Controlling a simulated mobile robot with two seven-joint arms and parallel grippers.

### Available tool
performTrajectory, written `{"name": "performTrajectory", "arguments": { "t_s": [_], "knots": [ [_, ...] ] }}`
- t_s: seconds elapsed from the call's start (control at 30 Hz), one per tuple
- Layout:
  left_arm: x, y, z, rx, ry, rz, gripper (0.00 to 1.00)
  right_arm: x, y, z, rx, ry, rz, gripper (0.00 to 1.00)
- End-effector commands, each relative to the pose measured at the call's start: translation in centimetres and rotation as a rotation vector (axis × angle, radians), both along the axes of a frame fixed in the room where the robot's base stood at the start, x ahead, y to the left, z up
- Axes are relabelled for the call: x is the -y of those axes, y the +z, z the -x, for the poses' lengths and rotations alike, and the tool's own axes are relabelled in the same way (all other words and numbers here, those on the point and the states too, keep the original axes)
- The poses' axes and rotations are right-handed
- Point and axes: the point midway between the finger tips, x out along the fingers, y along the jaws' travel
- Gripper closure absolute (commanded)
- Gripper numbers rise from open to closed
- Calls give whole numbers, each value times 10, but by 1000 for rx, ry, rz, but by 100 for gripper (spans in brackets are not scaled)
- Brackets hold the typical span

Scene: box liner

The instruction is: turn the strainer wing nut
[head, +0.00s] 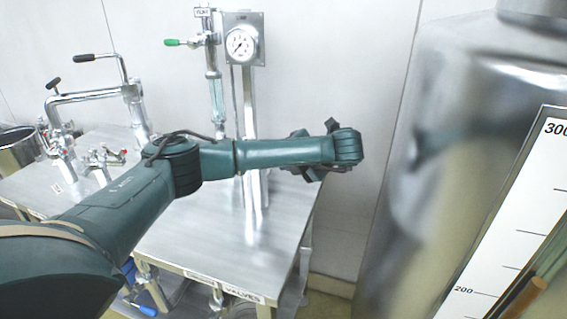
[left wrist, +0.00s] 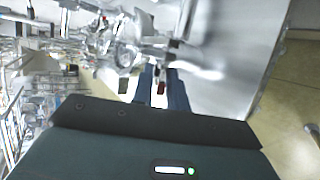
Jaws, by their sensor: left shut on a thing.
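My left gripper (head: 308,168) is at the right end of my dark green arm in the head view, past the post with the gauge. My wrist hides its fingertips there. In the left wrist view its fingers (left wrist: 160,86) are close together at shiny metal fittings (left wrist: 180,62). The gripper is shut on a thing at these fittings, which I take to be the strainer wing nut. The nut itself is too small and blurred to make out, and its angle cannot be told. My right gripper is in neither view.
A steel bench (head: 190,240) carries a gauge (head: 241,44), a sight tube (head: 216,98), a green-handled valve (head: 190,42) and pipework with black levers (head: 85,96). A large steel tank (head: 440,130) and a level scale (head: 520,220) stand at the right. A pot (head: 18,150) is at far left.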

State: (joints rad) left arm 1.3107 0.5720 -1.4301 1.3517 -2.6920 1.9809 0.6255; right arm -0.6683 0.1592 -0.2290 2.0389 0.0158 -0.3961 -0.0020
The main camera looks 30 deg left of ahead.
Motion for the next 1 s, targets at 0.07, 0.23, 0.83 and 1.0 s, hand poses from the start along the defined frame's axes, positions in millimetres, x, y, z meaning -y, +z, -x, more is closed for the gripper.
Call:
{"name": "performTrajectory", "arguments": {
  "t_s": [0.07,0.23,0.83,1.0],
  "knots": [
    [2,3,-1,-16,-2,-77,100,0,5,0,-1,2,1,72],
    [3,3,-1,-52,-4,-230,100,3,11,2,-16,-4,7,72],
    [3,-6,-2,-132,0,-568,100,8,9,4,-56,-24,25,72],
    [3,-7,-1,-140,0,-593,100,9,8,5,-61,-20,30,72]
  ]
}}
